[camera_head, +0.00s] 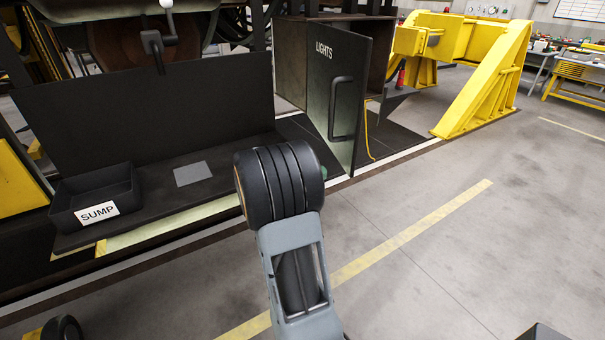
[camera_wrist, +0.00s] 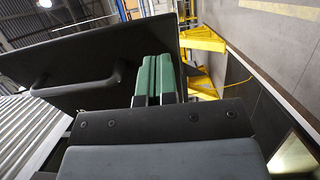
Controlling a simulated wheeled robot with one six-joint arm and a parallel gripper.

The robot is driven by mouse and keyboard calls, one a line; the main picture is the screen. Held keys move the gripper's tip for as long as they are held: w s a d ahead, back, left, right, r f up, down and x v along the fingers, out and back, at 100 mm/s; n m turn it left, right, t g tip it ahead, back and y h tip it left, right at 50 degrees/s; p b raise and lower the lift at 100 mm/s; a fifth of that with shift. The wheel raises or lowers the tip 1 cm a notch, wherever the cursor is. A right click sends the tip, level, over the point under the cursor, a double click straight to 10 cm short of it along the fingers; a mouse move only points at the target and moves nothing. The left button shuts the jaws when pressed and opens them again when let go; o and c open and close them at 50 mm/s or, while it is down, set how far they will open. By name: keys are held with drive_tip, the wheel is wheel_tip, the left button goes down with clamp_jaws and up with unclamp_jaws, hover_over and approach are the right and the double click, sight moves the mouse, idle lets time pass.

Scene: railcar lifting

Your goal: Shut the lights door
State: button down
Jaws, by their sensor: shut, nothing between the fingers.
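The lights door (camera_head: 325,95) is a dark panel lettered LIGHTS with a bar handle (camera_head: 338,108). It stands open, swung out from its brown box (camera_head: 300,62). In the wrist view the door (camera_wrist: 120,48) spans the upper left, with its handle (camera_wrist: 85,82) left of my fingers. My gripper (camera_wrist: 155,78) has green fingers, shut together and empty, seen against the door's face. I cannot tell whether they touch it. In the head view my wrist hides most of the gripper; a bit of green shows low beside the door.
A black tray marked SUMP (camera_head: 97,198) sits on the dark ledge at left. A yellow stand (camera_head: 490,80) is behind at right. A yellow cable (camera_head: 369,135) hangs from the box.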

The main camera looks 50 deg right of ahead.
sight(348, 169)
drive_tip(key=shift+p+x, duration=0.65)
drive_tip(key=shift+x, duration=2.45)
